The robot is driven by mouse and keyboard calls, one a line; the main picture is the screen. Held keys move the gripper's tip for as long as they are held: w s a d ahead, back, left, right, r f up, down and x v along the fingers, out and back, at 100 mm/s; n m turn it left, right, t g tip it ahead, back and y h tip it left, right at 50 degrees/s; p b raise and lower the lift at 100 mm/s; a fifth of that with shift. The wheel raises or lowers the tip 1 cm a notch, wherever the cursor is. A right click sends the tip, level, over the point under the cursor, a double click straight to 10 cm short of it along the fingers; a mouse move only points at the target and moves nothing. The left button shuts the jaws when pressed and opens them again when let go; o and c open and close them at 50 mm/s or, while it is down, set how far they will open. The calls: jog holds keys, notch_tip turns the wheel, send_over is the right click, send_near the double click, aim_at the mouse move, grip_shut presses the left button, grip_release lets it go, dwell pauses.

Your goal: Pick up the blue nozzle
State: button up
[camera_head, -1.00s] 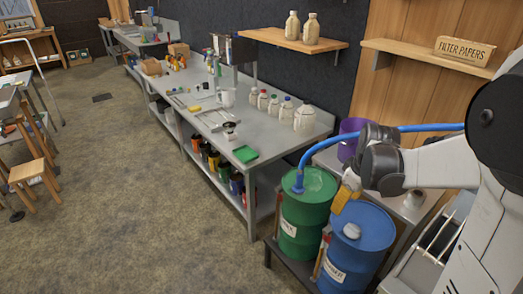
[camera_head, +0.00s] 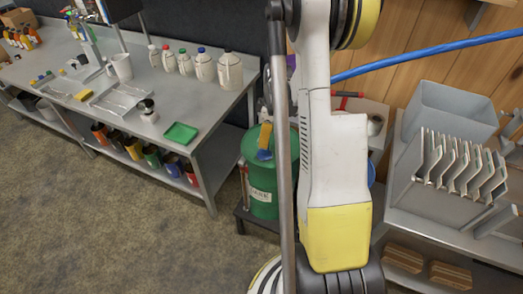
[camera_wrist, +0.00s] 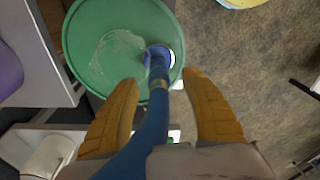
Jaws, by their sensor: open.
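The blue nozzle (camera_wrist: 155,110) stands in the opening on top of the green drum (camera_wrist: 88,42) in the wrist view. A brass-coloured band shows on it. My gripper (camera_wrist: 161,80) is open, with one orange finger on each side of the nozzle. I see no clear contact between fingers and nozzle. In the head view, one orange finger of my gripper (camera_head: 265,136) shows above the green drum (camera_head: 262,188), with a bit of the blue nozzle (camera_head: 264,155) below it. My arm hides the rest there.
A blue hose (camera_head: 430,60) runs along the wall at the right. A steel bench (camera_head: 212,105) with bottles and a green tray (camera_head: 180,134) stands at the left. A slotted metal rack (camera_head: 450,170) stands at the right. The floor at the front left is clear.

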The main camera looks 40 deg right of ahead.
aim_at(263, 150)
jog(key=f+b, duration=0.1)
jog(key=f, duration=0.1)
jog(key=f+b, duration=0.1)
jog(key=f, duration=0.2)
jog(key=w+f+b, duration=0.1)
jog(key=f, duration=0.1)
jog(key=shift+a+f, duration=0.2)
jog(key=shift+f, duration=0.1)
jog(key=shift+r, duration=0.1)
grip_shut()
